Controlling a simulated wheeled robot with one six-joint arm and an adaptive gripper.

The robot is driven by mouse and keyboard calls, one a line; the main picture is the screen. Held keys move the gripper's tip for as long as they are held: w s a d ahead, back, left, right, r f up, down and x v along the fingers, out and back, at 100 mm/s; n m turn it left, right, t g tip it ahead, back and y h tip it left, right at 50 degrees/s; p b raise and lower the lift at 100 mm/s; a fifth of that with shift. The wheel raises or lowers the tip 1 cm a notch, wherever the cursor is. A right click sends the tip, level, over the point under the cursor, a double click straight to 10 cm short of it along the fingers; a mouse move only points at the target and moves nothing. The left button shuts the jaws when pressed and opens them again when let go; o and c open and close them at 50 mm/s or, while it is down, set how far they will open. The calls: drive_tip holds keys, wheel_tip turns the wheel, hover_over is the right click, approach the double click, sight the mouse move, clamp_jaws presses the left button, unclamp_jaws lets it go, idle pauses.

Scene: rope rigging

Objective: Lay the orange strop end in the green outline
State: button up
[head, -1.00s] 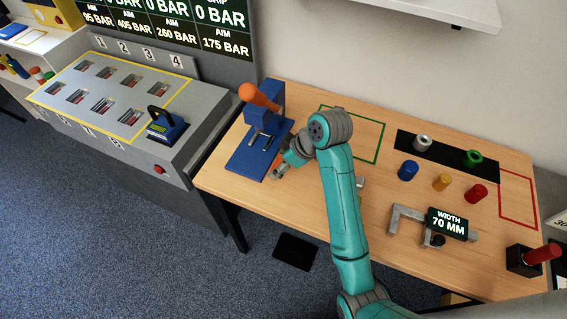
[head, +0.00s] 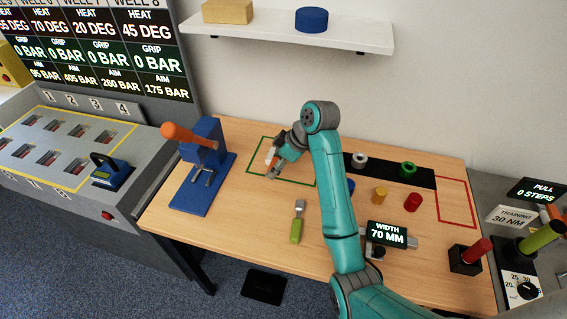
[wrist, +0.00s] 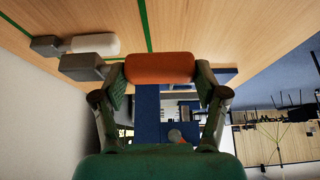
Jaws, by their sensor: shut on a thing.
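The orange strop end (wrist: 160,68) is a short rounded orange cylinder, held crosswise between the two fingers of my gripper in the wrist view. In the head view my gripper (head: 273,172) is at the left part of the green outline (head: 262,137) on the wooden table. Green lines also cross the table in the wrist view (wrist: 145,25). I cannot tell whether the orange end touches the table.
A blue press (head: 205,170) with an orange handle stands left of the outline. A green-handled tool (head: 297,222) lies in front. To the right are a black strip (head: 385,170) with rings, coloured cylinders and a red outline (head: 456,203). A shelf (head: 300,34) hangs above.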

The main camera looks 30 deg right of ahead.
wheel_tip(320, 180, up, 4)
hover_over(297, 164)
drive_tip(key=s, duration=0.1)
drive_tip(key=f, duration=0.6)
drive_tip(key=d+f, duration=0.1)
drive_tip(key=f, duration=0.3)
drive_tip(key=shift+s+d, duration=0.1)
drive_tip(key=shift+s, duration=0.05)
drive_tip(key=o, duration=1.3)
drive_tip(key=shift+f, duration=0.1)
drive_tip(key=shift+o, duration=0.2)
drive_tip(key=v, duration=0.7)
drive_tip(key=shift+r, duration=0.3)
drive_tip(key=shift+s+r, duration=0.1)
